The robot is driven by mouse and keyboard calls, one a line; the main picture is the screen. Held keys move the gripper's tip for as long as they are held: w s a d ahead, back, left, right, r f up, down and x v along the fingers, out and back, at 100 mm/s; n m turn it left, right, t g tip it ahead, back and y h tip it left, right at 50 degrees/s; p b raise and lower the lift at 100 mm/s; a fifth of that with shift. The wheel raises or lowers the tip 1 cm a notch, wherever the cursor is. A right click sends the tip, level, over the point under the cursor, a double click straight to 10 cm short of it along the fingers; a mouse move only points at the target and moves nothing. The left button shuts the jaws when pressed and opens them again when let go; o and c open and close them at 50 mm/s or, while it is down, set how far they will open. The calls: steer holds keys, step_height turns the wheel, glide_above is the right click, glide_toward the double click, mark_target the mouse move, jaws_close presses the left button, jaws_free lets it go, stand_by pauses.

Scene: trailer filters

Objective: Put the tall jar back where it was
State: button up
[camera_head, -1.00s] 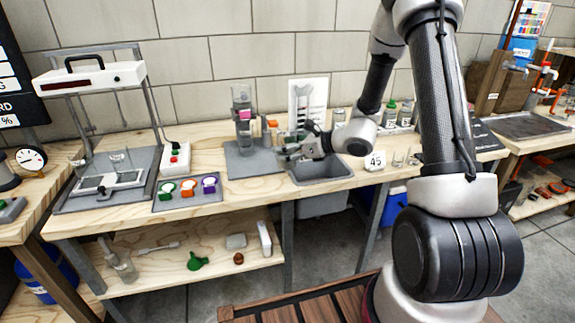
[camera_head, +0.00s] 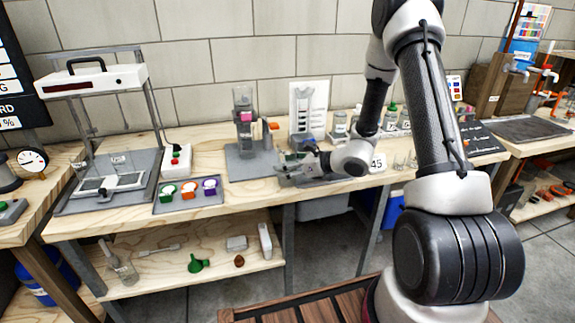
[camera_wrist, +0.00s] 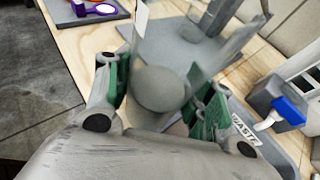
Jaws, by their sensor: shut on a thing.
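My gripper (camera_head: 287,167) is low over the front part of the bench, between the grey base plate and the sink. In the wrist view, its green-padded fingers (camera_wrist: 158,93) are closed on both sides of a pale jar (camera_wrist: 157,90) with a round grey end facing the camera. I take this to be the tall jar; its lower part is hidden or blurred. In the head view, the held jar cannot be made out clearly against the gripper. I cannot tell whether it touches the bench.
A grey stand with a pink block (camera_head: 243,118) rises from the base plate (camera_head: 258,168).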

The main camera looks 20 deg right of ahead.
steer(key=o, duration=1.3)
steer(key=shift+r, duration=0.15)
steer(key=v, duration=1.2)
steer(key=s+a+r+n+g, duration=0.2)
steer(key=s+r+n+g, duration=0.25)
steer(key=s+n, duration=0.3)
steer(key=s+a+r+n+g, duration=0.3)
steer(key=s+r+n, duration=0.35)
steer(key=s, duration=0.25)
steer(key=s+d+r+n+t+h, duration=0.2)
steer(key=s+d+r+n+h, duration=0.7)
steer(key=d+n, duration=0.3)
steer(key=shift+s+n, duration=0.35)
steer(key=shift+n, duration=0.15)
